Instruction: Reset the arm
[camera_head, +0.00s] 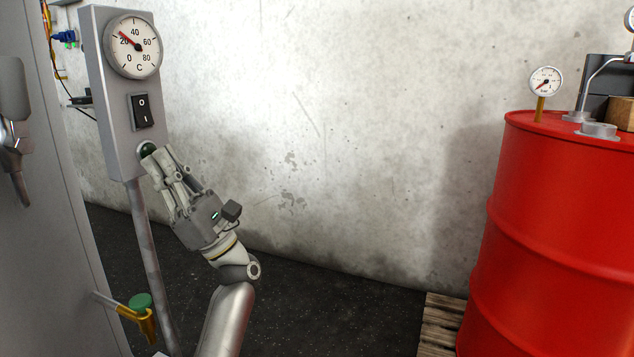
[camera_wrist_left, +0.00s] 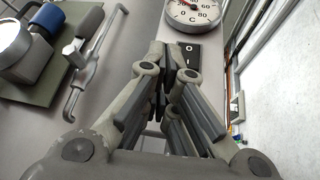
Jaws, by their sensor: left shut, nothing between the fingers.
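My left gripper (camera_head: 158,160) is in front of the grey control panel (camera_head: 103,100), with its fingertips at a dark green round button (camera_head: 147,149) below the black rocker switch (camera_head: 142,111). Its fingers are shut with nothing between them. In the left wrist view the closed fingers (camera_wrist_left: 172,60) point toward the panel, just below the rocker switch (camera_wrist_left: 188,54) and the temperature dial (camera_wrist_left: 195,12); the button is hidden there. I cannot tell whether the fingertips touch the button. My right gripper is not in view.
A red drum (camera_head: 560,220) with a small gauge (camera_head: 545,82) stands on a wooden pallet (camera_head: 440,320) at the right. A grey cabinet (camera_head: 50,220) fills the left edge. Floor between is clear.

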